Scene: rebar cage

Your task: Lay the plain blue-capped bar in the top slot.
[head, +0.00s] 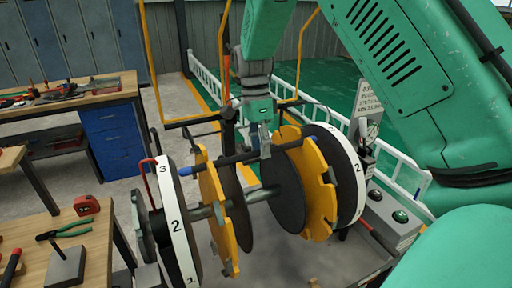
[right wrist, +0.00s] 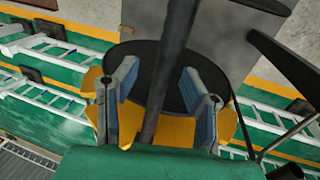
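The plain dark bar (head: 230,160) with a blue cap (head: 184,171) at its left end lies across the upper side of the jig. It passes by the tops of the left yellow notched disc (head: 211,200) and the right yellow disc (head: 318,185). I cannot tell whether it is fully seated in the top slots. My right gripper (head: 264,146) comes down from above onto the bar's middle. In the right wrist view, the bar (right wrist: 168,70) runs between the fingers (right wrist: 163,105), which stand apart with gaps on both sides. My left gripper is not in view.
Black discs with white numbered rims (head: 178,225) stand at the jig's ends, on a central shaft (head: 200,213). A workbench with pliers (head: 64,232) and a tape measure (head: 87,205) is at the left. A control box (head: 392,215) stands at the right, before a white railing (head: 400,172).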

